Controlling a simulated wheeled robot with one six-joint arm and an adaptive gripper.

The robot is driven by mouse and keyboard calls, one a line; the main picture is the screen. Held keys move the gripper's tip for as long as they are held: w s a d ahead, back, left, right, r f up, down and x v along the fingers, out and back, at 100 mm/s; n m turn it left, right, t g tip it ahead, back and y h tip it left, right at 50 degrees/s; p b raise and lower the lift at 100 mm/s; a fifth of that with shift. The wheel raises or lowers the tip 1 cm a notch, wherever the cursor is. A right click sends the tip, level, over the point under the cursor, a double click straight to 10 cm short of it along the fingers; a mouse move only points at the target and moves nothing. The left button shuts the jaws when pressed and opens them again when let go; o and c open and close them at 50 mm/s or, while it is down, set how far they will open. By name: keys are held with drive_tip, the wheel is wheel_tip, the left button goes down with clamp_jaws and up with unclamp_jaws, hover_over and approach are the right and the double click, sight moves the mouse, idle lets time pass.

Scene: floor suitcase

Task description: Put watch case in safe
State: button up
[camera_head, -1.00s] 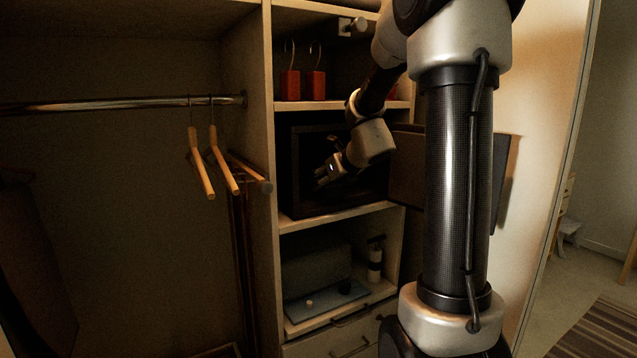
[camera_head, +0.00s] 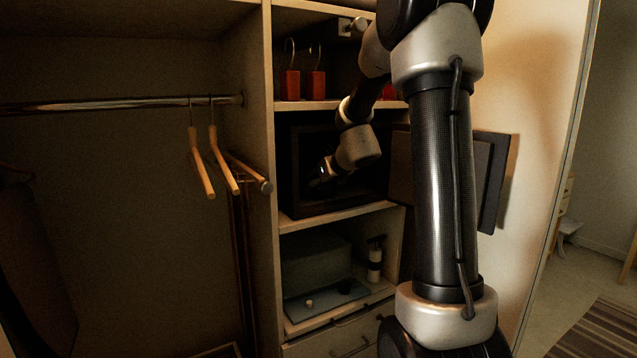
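The safe (camera_head: 300,209) is a dark box on the middle shelf of the cabinet. Its door (camera_head: 492,180) stands open to the right, partly hidden behind my arm. My gripper (camera_head: 318,178) is at the safe's opening, reaching into its dark interior. The fingers are small and dark against it, so I cannot tell whether they are open or shut, or whether they hold anything. I cannot make out the watch case in this view.
Red items (camera_head: 290,85) stand on the shelf above. Below the safe, a grey box (camera_head: 315,262), a blue tray (camera_head: 318,303) and a bottle (camera_head: 375,262) sit on a shelf. Wooden hangers (camera_head: 201,165) hang from a rail (camera_head: 120,104) at left.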

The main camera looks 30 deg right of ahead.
drive_tip(key=shift+r, duration=0.1)
drive_tip(key=shift+s+r, duration=0.2)
drive_tip(key=v, duration=0.3)
drive_tip(key=shift+s, duration=0.25)
drive_tip(key=s, duration=1)
drive_tip(key=s+a+n+g+y, duration=0.1)
drive_tip(key=s+a+n+g, duration=0.1)
drive_tip(key=s+a+n, duration=0.7)
drive_tip(key=s+a+n+g+y, duration=0.2)
drive_tip(key=s+n, duration=0.4)
drive_tip(key=n, duration=0.6)
drive_tip(key=s+d+n+g+h, duration=0.3)
drive_tip(key=s+n, duration=0.7)
drive_tip(key=n, duration=0.4)
drive_tip(key=shift+d+f+n, duration=0.2)
drive_tip(key=shift+f+n, duration=0.1)
drive_tip(key=shift+w, duration=0.1)
drive_tip(key=shift+c, duration=0.2)
